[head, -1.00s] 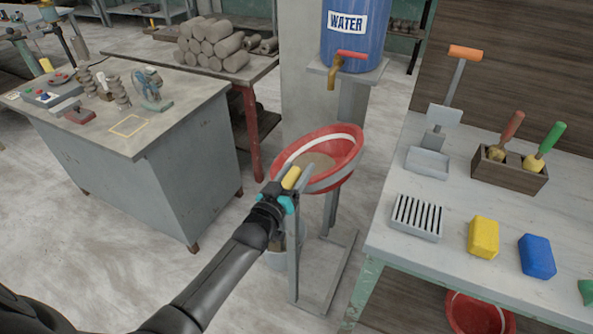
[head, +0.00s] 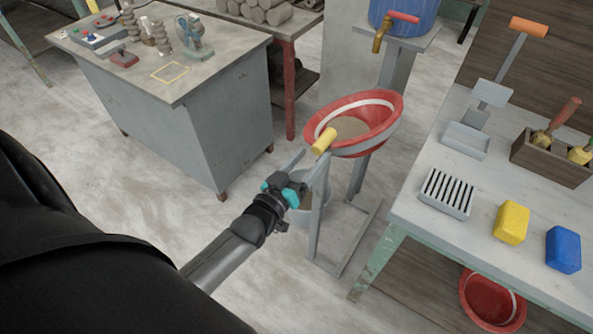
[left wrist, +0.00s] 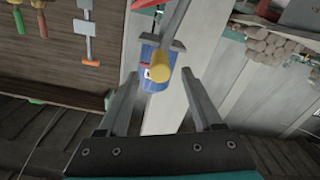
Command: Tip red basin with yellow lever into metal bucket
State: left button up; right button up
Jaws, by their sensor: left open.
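The red basin (head: 390,118) with a white band hangs tilted on a grey stand, with grey-brown contents inside. Its yellow lever (head: 324,140) sticks out from the near left rim. My left gripper (head: 308,163) is open and empty, just below and to the left of the lever, apart from it. In the left wrist view the lever (left wrist: 161,66) shows end-on, beyond and between the two open fingers. The metal bucket (head: 301,213) stands on the floor below the basin, partly hidden by my gripper and the stand post. My right gripper is not in view.
A workbench (head: 415,205) at right holds a slotted block, sponges and a tool box. A grey cabinet (head: 215,130) stands at left. The blue water barrel (head: 402,22) is behind the basin. A second red basin (head: 492,300) lies under the workbench. Floor between is clear.

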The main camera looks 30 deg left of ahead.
pick_arm(q)
jog(key=shift+s+a, duration=0.1)
jog(key=shift+s, duration=2.45)
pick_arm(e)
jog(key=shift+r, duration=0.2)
